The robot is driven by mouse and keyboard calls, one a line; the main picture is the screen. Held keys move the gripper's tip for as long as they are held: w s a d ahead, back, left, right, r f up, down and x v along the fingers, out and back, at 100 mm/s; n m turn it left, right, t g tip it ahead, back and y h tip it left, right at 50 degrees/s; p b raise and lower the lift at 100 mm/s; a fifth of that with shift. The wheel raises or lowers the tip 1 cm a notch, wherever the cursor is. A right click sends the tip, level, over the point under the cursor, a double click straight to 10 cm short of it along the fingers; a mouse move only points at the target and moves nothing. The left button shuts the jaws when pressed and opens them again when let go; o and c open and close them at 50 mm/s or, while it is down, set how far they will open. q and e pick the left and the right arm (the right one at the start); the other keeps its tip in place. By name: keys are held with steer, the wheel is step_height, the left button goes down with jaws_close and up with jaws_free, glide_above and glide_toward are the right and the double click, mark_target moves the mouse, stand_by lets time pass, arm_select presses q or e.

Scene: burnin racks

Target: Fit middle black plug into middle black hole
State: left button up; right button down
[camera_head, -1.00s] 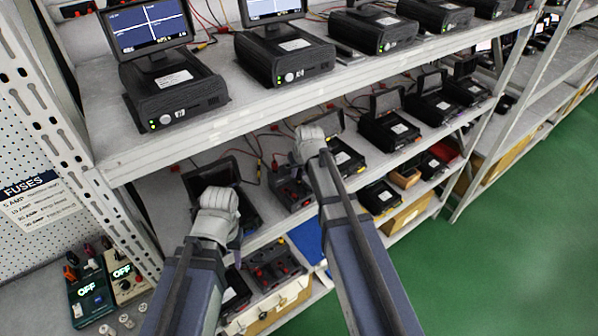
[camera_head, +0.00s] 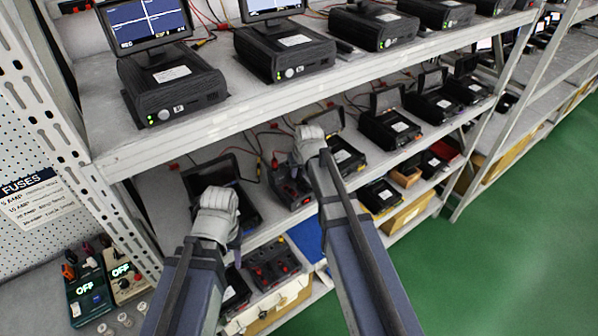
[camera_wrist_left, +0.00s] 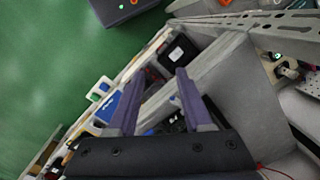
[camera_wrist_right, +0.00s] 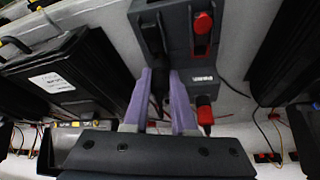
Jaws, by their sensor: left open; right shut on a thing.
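In the right wrist view, my right gripper (camera_wrist_right: 164,95) is shut on a black plug (camera_wrist_right: 158,84), held upright between its purple fingers. The plug's upper end is close against the dark grey unit (camera_wrist_right: 178,40); I cannot tell whether it sits in a hole. The unit carries a red plug (camera_wrist_right: 203,23) above and another red plug (camera_wrist_right: 205,115) at its lower edge. In the head view the unit (camera_head: 292,190) stands on the middle shelf, below my right wrist. My left gripper (camera_wrist_left: 160,88) is open and empty in the left wrist view.
The upper shelf (camera_head: 200,120) overhangs the work area. A black instrument (camera_wrist_right: 70,75) stands left of the unit in the right wrist view, with wires around. A flat dark screen (camera_head: 212,178) lies left of the unit. Green floor (camera_head: 480,250) is free at right.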

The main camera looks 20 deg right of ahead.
steer(key=shift+f+b, duration=0.6)
steer(key=shift+f, duration=0.1)
stand_by(0.5)
steer(key=shift+c, duration=1.2)
jaws_free()
steer(key=shift+r, duration=0.1)
steer(key=shift+r+p, duration=2.75)
steer(key=shift+p, duration=0.05)
